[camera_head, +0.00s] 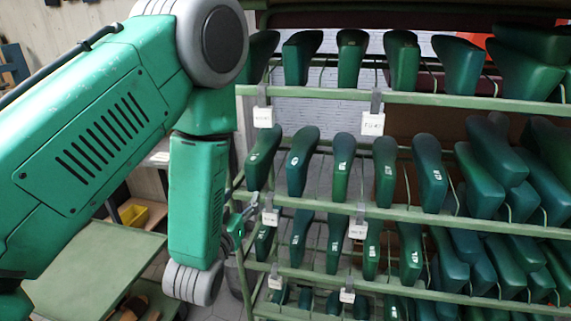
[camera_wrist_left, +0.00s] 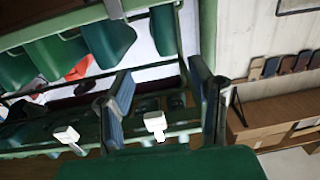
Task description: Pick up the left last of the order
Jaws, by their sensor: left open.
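Green shoe lasts hang in rows on a rack; the top row includes a last (camera_head: 302,58), the second row a last at its left end (camera_head: 263,157) and another beside it (camera_head: 301,160). Small labels mark several of them, too small to read, so I cannot tell which is the left last of the order. My left gripper (camera_head: 236,226) is beside the rack's left edge, partly hidden by my arm. In the left wrist view its two fingers (camera_wrist_left: 160,98) are apart with nothing between them; rack rails and a last (camera_wrist_left: 108,40) show beyond. My right gripper is out of view.
White tags (camera_head: 263,117) hang from the green rack rails (camera_head: 420,98). A wooden shelf (camera_wrist_left: 265,115) stands beyond the rack in the wrist view.

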